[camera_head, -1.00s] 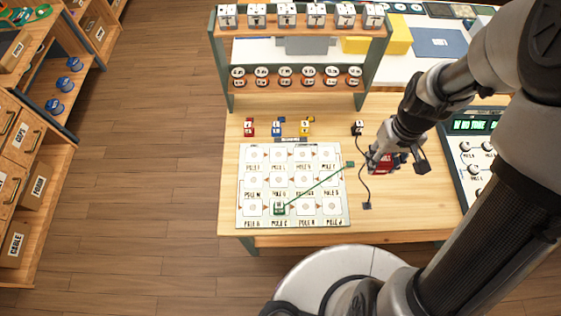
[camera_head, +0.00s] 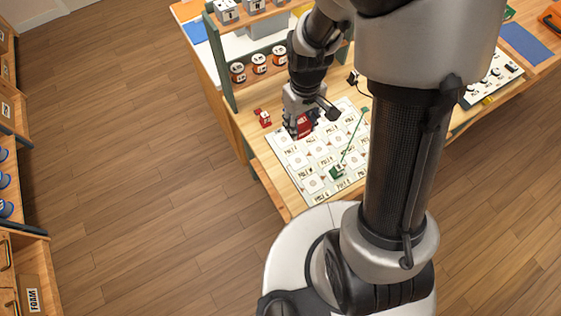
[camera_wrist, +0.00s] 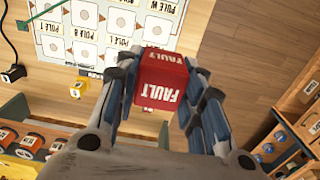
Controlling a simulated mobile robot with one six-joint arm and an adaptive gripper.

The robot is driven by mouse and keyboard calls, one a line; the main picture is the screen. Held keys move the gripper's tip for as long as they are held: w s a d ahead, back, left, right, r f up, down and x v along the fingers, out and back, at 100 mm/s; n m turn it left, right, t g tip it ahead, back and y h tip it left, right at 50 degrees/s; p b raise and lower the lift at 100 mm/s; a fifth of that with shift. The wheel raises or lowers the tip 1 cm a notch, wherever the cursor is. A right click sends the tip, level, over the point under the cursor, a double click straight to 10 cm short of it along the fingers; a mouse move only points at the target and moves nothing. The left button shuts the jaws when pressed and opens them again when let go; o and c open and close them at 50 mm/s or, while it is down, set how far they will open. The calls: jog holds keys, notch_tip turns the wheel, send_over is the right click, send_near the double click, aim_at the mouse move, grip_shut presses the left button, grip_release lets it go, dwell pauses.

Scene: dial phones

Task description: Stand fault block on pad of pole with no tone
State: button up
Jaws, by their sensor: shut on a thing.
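My gripper (camera_head: 298,122) is shut on the red fault block (camera_head: 304,128) and holds it over the left part of the white pole board (camera_head: 284,152). In the wrist view, the block (camera_wrist: 163,85) sits between the two fingers (camera_wrist: 160,90), with white FAULT lettering on its faces. The board also shows in the wrist view (camera_wrist: 104,38), with square pads and pole labels; one label reads POLE W. I cannot tell whether the block touches anything below.
A green block (camera_head: 337,172) stands on a front pad, with a green cord running back from it. A small red block (camera_head: 262,117) stands left of the board. The knob panel (camera_head: 494,80) is at right.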

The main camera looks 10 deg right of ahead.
jog(key=f+b, duration=0.1)
jog(key=f, duration=0.3)
jog(key=f+b, duration=0.1)
jog(key=f, duration=0.4)
jog(key=f+b, duration=0.1)
jog(key=f, duration=0.4)
jog(key=shift+w+d+b, duration=0.1)
jog(key=shift+d+b, duration=0.2)
jog(key=shift+d, duration=0.1)
jog(key=shift+f+b, duration=0.6)
jog(key=shift+f, duration=1.75)
jog(key=shift+f, duration=0.1)
jog(key=shift+f, duration=0.15)
jog(key=o, duration=1.1)
jog(key=shift+c, duration=0.2)
